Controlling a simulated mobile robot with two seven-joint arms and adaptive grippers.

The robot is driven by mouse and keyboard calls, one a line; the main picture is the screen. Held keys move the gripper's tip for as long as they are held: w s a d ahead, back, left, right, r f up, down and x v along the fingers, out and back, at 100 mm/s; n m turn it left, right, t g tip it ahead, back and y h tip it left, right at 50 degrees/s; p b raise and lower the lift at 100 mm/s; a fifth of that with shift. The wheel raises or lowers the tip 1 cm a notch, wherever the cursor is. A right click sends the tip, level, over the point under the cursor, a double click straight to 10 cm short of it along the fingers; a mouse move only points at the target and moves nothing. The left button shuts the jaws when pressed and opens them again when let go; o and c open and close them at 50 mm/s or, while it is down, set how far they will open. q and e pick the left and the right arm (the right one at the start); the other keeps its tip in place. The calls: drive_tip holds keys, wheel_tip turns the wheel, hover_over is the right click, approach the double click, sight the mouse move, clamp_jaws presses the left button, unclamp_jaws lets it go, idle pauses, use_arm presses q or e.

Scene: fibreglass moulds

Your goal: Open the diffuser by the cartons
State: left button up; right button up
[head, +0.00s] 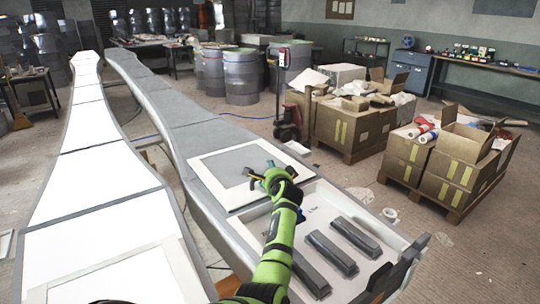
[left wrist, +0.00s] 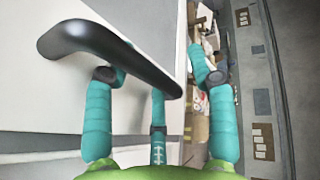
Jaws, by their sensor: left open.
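The task's diffuser appears to be the grey square panel in a white frame (head: 205,168), lying flat on the long grey mould near the cartons; I cannot tell for sure. My left gripper (head: 275,176), teal on a green arm, is over the panel's right part. In the left wrist view the left gripper (left wrist: 160,90) has its teal fingers spread apart. A dark rounded handle (left wrist: 110,52) crosses the gap at the left finger and above the middle one. Whether it touches them is unclear. My right gripper is not in view.
Open cartons (head: 345,130) stand on pallets at the right, with more cartons (head: 432,165) nearer. Several dark grey bars (head: 330,252) lie in the mould's white tray (head: 318,205). A second long white mould (head: 100,185) runs along the left.

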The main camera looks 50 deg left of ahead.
use_arm(q)
drive_tip(key=shift+t+y, duration=0.4)
drive_tip(key=shift+y, duration=0.2)
drive_tip(key=r, duration=0.9)
drive_tip(key=shift+s+a+r, duration=0.1)
drive_tip(key=shift+a+r, duration=0.05)
drive_tip(key=shift+a, duration=0.25)
drive_tip(key=shift+m+g+h, duration=0.3)
drive_tip(key=shift+g+h, duration=0.1)
drive_tip(key=shift+h, duration=0.4)
drive_tip(key=f, duration=0.5)
drive_tip(key=d+f, duration=0.1)
drive_tip(key=f, duration=0.2)
drive_tip(key=shift+d, duration=0.1)
drive_tip(key=shift+s+d+r+p, duration=0.15)
drive_tip(key=shift+d+r+p, duration=0.4)
drive_tip(key=shift+d+p, duration=0.15)
drive_tip(key=shift+s+d+p, duration=0.2)
drive_tip(key=shift+d+p, duration=0.3)
drive_tip(key=shift+p, duration=0.35)
drive_tip(key=s+d+p, duration=0.4)
drive_tip(key=d, duration=0.1)
drive_tip(key=shift+d+r+p, duration=0.25)
drive_tip(key=shift+d+p, duration=0.15)
drive_tip(key=shift+w+f, duration=0.1)
drive_tip(key=shift+w, duration=0.05)
